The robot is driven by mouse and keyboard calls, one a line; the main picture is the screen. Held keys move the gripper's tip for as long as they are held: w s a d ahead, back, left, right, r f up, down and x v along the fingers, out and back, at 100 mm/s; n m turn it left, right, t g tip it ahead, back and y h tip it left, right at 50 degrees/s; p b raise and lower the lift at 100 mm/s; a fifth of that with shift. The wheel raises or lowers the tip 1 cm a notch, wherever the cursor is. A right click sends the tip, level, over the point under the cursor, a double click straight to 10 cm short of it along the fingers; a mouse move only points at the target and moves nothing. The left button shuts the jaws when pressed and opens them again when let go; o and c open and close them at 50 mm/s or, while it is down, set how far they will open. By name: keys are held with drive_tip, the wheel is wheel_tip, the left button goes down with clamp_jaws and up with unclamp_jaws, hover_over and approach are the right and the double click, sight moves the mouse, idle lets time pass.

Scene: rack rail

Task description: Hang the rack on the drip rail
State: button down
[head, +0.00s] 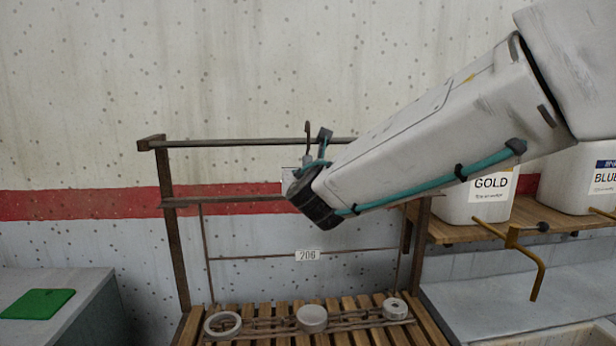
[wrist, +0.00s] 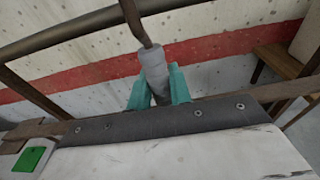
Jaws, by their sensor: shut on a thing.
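The drip rail (head: 220,143) is the dark horizontal bar at the top of a brown frame. It also crosses the upper left of the wrist view (wrist: 65,35). My gripper (head: 312,166) is shut on the grey sleeve (wrist: 153,68) below the rack's hook (head: 308,127). Its teal fingers (wrist: 157,90) sit on both sides of the sleeve. The hook's top shows above the rail line. I cannot tell whether it is over the rail or in front of it. A thin wire frame with a "206" tag (head: 307,255) hangs below, partly hidden by my arm.
A slatted wooden bench (head: 260,338) holds several pale round pieces (head: 312,318). A lower brown bar (head: 230,200) crosses behind my gripper. White GOLD (head: 490,190) and BLUE (head: 605,178) containers stand on the right shelf. A green mat (head: 38,303) lies at left.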

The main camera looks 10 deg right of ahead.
drive_tip(key=shift+w+r, duration=0.1)
drive_tip(key=shift+w, duration=0.2)
idle(0.4)
drive_tip(key=shift+w, duration=0.9)
